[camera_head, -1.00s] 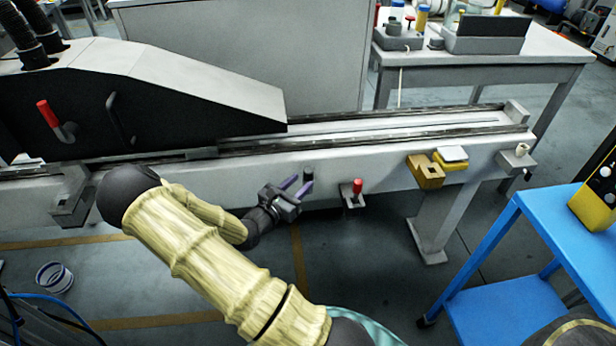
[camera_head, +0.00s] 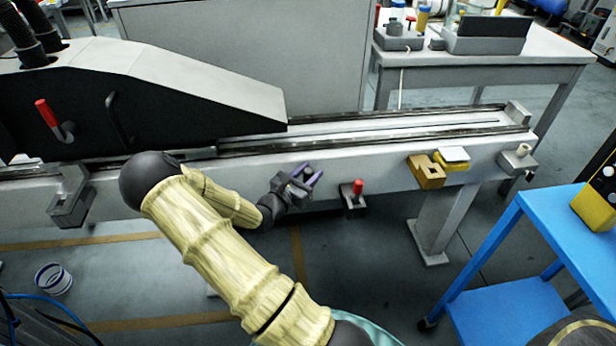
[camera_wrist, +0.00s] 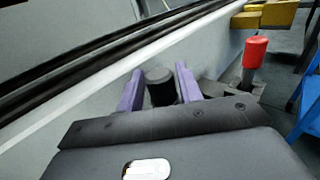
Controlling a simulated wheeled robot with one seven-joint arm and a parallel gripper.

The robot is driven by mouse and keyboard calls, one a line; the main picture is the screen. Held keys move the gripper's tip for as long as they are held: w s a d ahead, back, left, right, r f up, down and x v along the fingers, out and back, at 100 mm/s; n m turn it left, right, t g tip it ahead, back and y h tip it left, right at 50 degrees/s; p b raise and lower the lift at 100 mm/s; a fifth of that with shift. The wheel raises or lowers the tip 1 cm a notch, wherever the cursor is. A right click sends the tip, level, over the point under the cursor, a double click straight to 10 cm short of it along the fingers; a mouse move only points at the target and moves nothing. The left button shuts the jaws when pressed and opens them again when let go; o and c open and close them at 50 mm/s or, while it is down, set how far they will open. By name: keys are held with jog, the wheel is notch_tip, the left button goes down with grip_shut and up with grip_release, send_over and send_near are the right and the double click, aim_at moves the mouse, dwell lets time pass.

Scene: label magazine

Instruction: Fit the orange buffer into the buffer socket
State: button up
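My gripper (camera_head: 309,174) is at the front face of the long grey rail beam, its two purple fingers apart. In the wrist view a short black cylinder (camera_wrist: 160,84) stands between the fingers; I cannot tell whether they touch it. In the head view the cylinder is hidden by my gripper. I cannot make out a clearly orange buffer or which part is its socket. An ochre block (camera_head: 426,172) with a square opening is mounted on the beam to the right. A yellow piece with a pale top (camera_head: 453,157) sits beside it.
A red-handled lever in a grey bracket (camera_head: 354,197) stands just right of my gripper, also in the wrist view (camera_wrist: 252,60). A grey bracket with a pale knob (camera_head: 518,158) is at the beam's right end. A blue cart (camera_head: 530,240) stands at right.

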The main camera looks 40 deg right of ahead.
aim_at(308, 170)
jog(key=c, duration=0.7)
jog(key=shift+r, duration=0.1)
notch_tip(308, 170, up, 10)
jog(key=shift+f+p, duration=0.1)
jog(key=shift+p, duration=1.15)
